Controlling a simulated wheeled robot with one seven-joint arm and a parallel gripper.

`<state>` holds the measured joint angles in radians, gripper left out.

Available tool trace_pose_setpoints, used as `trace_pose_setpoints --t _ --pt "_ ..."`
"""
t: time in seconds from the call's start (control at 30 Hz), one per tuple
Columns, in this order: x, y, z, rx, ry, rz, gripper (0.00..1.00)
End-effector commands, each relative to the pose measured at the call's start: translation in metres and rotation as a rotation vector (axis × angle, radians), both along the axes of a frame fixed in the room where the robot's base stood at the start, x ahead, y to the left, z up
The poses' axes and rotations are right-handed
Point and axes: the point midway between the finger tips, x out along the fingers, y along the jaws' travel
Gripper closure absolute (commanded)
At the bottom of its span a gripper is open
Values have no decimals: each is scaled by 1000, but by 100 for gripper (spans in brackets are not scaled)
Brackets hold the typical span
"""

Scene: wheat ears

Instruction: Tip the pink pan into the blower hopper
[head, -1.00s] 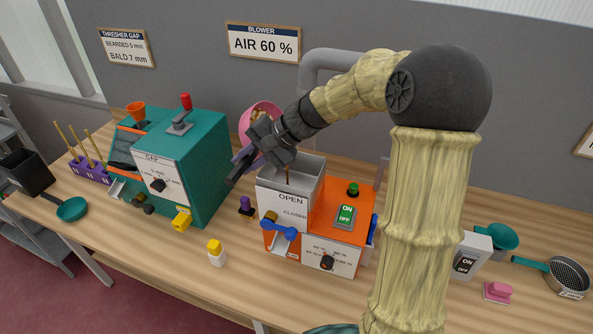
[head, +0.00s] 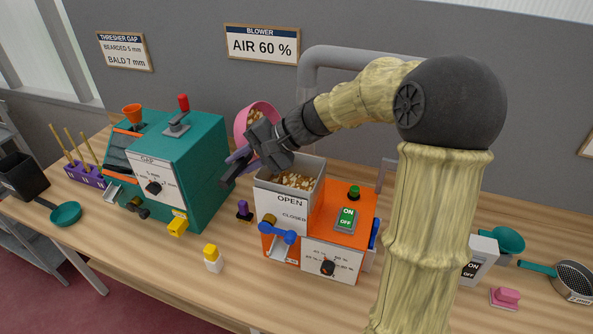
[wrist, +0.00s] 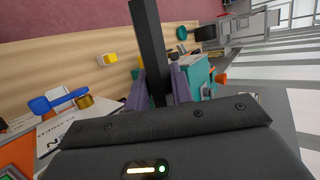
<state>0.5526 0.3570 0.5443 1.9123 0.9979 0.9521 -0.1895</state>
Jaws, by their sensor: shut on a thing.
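The pink pan (head: 243,124) is in the head view, raised and tilted behind my gripper, with some pale grain showing inside it. The grey blower hopper (head: 272,195) stands on the orange blower (head: 330,215), below and right of the pan. Pale grain (head: 295,180) lies in the hopper. The pan itself does not show clearly in the wrist view.
The teal thresher (head: 190,170) stands left of the blower. A teal-handled sieve (head: 570,280) and a pink block (head: 505,297) lie at the right.

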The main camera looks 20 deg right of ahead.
Motion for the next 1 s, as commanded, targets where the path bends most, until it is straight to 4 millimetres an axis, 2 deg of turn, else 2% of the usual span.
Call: trace_pose_setpoints --t 0.37,1.0 --pt "1 -24 1 31 -31 -32 100" --pt "-3 -22 2 87 -74 -27 100"
